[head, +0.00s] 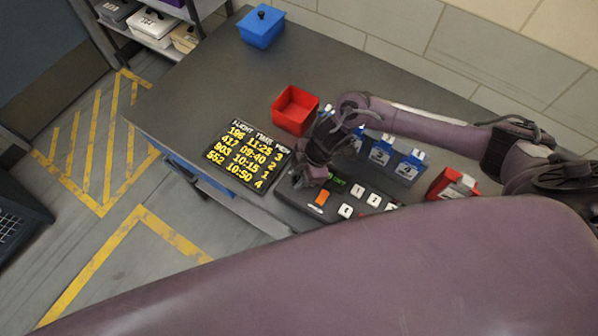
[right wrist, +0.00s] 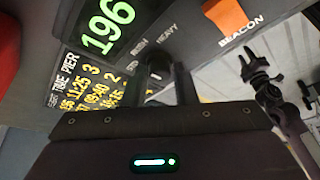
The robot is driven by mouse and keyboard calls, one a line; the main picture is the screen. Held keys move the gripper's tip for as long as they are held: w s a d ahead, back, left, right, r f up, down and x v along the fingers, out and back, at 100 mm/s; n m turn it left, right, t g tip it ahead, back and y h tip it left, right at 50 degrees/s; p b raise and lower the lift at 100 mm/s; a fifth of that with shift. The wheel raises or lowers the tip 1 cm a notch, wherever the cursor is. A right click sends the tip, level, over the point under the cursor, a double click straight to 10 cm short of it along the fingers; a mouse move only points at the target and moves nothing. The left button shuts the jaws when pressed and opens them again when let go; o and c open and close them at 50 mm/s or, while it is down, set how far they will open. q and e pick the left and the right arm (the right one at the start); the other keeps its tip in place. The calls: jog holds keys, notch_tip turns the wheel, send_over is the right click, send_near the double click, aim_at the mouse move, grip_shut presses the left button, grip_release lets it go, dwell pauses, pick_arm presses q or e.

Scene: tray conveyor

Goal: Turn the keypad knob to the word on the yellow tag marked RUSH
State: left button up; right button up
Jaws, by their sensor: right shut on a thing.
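The dark keypad (head: 333,212) lies on the grey table, with an orange switch (head: 321,197) and several white keys. In the right wrist view its panel shows a green 196 display (right wrist: 108,22), the orange switch marked BEACON (right wrist: 229,15) and a black knob (right wrist: 155,66). Small words including HEAVY and STD surround the knob; its exact pointing is hidden. My right gripper (head: 310,178) is down at the keypad's left end, its fingers (right wrist: 168,82) shut on the knob. No yellow tag marked RUSH can be made out. Dark jaw-like parts, likely my left gripper (right wrist: 262,82), show in the right wrist view.
A flight board (head: 247,155) lies left of the keypad. An open red bin (head: 295,110) stands behind it, a blue lidded box (head: 261,27) at the far corner. Blue numbered holders (head: 409,168) and a red box (head: 447,183) stand right. The table's middle back is clear.

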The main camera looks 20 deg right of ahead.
jog(key=shift+w+r, duration=0.1)
dwell(0.4)
jog(key=o, duration=1)
jog(key=b+v, duration=0.1)
jog(key=v, duration=0.6)
jog(key=shift+d+r, duration=0.15)
jog(key=shift+r, duration=0.15)
